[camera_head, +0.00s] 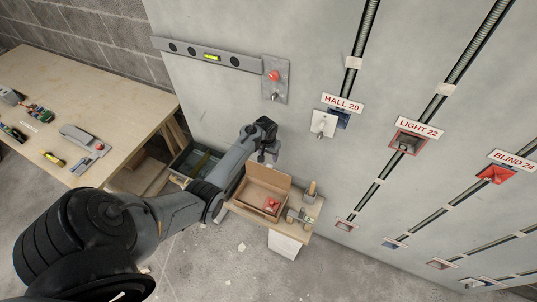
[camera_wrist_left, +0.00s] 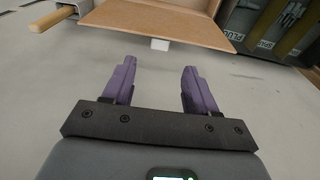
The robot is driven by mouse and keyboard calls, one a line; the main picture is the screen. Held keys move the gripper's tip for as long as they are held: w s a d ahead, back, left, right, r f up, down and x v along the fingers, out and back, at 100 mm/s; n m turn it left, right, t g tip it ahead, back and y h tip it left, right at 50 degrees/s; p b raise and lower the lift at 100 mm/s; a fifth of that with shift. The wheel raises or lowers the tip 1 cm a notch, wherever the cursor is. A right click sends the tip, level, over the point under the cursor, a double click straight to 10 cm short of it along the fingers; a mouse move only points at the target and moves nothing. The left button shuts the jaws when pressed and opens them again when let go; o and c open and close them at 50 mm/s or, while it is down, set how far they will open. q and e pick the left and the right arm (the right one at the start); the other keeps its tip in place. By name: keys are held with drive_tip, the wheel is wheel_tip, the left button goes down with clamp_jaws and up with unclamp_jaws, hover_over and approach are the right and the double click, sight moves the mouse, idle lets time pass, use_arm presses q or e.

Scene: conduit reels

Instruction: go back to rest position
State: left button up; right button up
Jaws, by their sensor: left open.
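My left arm reaches in from the lower left in the head view. My left gripper (camera_head: 268,155) is in front of the wall, just above an open cardboard box (camera_head: 263,187). In the left wrist view its two purple fingers (camera_wrist_left: 158,80) are apart with nothing between them. The cardboard box also shows in the left wrist view (camera_wrist_left: 165,22), beyond the fingertips and apart from them. A red item (camera_head: 271,204) lies in the box. My right gripper is not in view.
A wooden workbench (camera_head: 85,95) with tools stands at the left. A dark crate (camera_head: 193,160) is beside the box. The wall carries a grey level (camera_head: 208,54), a plate with a red button (camera_head: 274,78), labelled outlet boxes (camera_head: 408,142) and conduits. Floor at lower middle is mostly clear.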

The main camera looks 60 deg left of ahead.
use_arm(q)
drive_tip(key=s+d+f+m+g, duration=0.1)
drive_tip(key=s+d+f, duration=0.1)
drive_tip(key=s+f, duration=0.3)
drive_tip(key=s+d+f+g+y, duration=0.1)
drive_tip(key=s+d+f, duration=0.1)
drive_tip(key=s, duration=0.5)
drive_tip(key=s+d+f+m+g, duration=0.1)
drive_tip(key=s+d+f, duration=0.1)
drive_tip(key=s+f, duration=0.25)
drive_tip(key=s+d+r+m+t, duration=0.1)
drive_tip(key=s+d+r+m, duration=0.2)
drive_tip(key=d, duration=0.5)
drive_tip(key=s+d+r+m+t, duration=0.1)
drive_tip(key=s+d+r, duration=0.25)
drive_tip(key=d, duration=0.45)
drive_tip(key=w+d+r+m+t+h, duration=0.1)
drive_tip(key=d+r+t, duration=0.1)
drive_tip(key=d+r, duration=0.55)
drive_tip(key=d+r+m+t+h, duration=0.15)
drive_tip(key=d+r, duration=0.35)
drive_tip(key=r, duration=0.6)
wheel_tip(320, 180, up, 20)
drive_tip(key=p, duration=2)
wheel_tip(320, 180, down, 72)
drive_tip(key=b, duration=7.2)
drive_tip(key=shift+f+y+b, duration=0.15)
drive_tip(key=shift+y+b, duration=0.2)
drive_tip(key=shift+b, duration=0.05)
